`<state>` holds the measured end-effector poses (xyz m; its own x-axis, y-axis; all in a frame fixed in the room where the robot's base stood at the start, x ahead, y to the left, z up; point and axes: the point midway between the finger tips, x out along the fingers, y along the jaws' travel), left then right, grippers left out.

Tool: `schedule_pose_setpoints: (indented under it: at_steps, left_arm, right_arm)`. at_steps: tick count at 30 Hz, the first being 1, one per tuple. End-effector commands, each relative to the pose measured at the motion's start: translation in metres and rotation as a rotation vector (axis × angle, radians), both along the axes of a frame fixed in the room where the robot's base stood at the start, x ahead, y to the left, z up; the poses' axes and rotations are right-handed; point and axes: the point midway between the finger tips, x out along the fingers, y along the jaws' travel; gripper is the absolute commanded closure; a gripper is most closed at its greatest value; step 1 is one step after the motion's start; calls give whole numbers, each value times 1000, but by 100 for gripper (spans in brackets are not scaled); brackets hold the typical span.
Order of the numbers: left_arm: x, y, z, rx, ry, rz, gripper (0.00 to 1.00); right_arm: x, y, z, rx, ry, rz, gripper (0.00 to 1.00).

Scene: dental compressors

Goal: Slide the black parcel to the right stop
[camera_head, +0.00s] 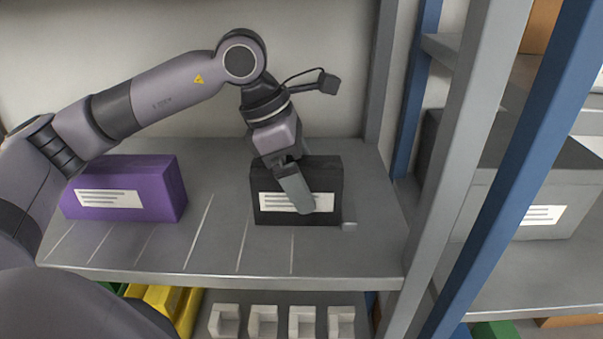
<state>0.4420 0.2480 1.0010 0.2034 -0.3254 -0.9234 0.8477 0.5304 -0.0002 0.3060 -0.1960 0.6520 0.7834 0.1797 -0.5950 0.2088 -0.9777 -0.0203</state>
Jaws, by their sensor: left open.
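The black parcel (328,178) stands on the grey shelf (320,257), its white label facing me. My right gripper is not in view.
A purple parcel (158,188) stands at the shelf's left. Pale lines mark the shelf's front part. Grey and blue uprights (462,140) bound the shelf at right, with a grey box (560,190) beyond. White holders (262,322) and yellow bins sit below.

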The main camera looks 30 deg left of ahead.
Motion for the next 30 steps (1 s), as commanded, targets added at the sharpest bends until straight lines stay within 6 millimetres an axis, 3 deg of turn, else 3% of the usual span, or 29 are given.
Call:
schedule_pose_setpoints:
  at_steps: [5, 16, 30]
  left_arm:
    - [-2, 4, 11, 0, -3, 2, 4]
    - [-13, 21, 61, -1, -2, 2, 4]
    - [-15, 24, 66, 0, 0, 0, 4]
  right_arm:
    - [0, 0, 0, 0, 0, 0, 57]
    - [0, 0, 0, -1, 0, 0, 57]
    - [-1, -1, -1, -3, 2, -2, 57]
